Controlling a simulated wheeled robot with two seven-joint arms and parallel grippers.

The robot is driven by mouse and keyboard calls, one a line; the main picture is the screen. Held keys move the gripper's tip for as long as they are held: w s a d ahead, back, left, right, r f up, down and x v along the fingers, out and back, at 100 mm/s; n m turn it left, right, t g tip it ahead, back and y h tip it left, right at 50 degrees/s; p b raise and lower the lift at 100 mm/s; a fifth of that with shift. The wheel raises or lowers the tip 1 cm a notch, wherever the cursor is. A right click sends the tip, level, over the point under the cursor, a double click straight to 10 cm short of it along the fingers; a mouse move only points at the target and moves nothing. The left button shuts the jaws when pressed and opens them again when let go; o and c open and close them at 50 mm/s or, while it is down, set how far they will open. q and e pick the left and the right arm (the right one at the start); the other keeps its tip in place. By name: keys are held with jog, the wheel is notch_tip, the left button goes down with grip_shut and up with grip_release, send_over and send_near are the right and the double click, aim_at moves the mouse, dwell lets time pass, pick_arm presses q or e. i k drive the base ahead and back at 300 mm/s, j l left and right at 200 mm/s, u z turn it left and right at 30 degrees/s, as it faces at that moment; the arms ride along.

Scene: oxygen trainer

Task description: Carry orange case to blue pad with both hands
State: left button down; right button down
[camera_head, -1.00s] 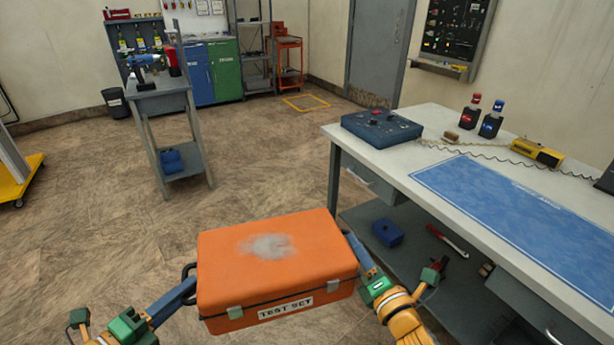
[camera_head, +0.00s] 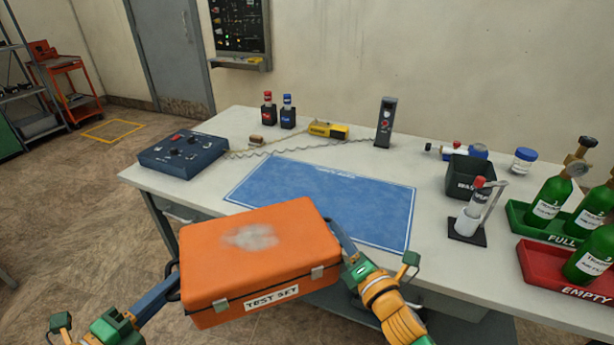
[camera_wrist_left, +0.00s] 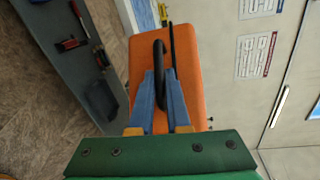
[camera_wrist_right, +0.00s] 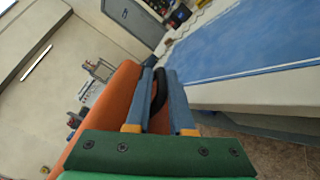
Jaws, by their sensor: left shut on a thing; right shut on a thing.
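My left gripper (camera_head: 172,285) is shut on the case's left black handle (camera_wrist_left: 160,72). My right gripper (camera_head: 338,232) is shut on its right handle (camera_wrist_right: 158,92). The blue pad (camera_head: 325,198) lies flat on the bench beyond the case and is bare. The case hides part of the bench's front edge. In the right wrist view, the pad (camera_wrist_right: 250,45) shows beside the case.
A dark blue control box (camera_head: 183,154) stands at the bench's left. Red and blue bottles, a yellow device (camera_head: 328,130) and a dark upright unit (camera_head: 385,122) stand behind the pad. A black bin (camera_head: 470,177), a cylinder stand and green bottles in trays (camera_head: 530,222) are at right.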

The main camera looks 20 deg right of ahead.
aim_at(324, 194)
jog(key=i+l, duration=0.25)
jog(key=l, duration=0.15)
jog(key=i+l, duration=0.3)
jog(key=l, duration=0.15)
jog(key=i+l, duration=0.25)
jog(key=l, duration=0.15)
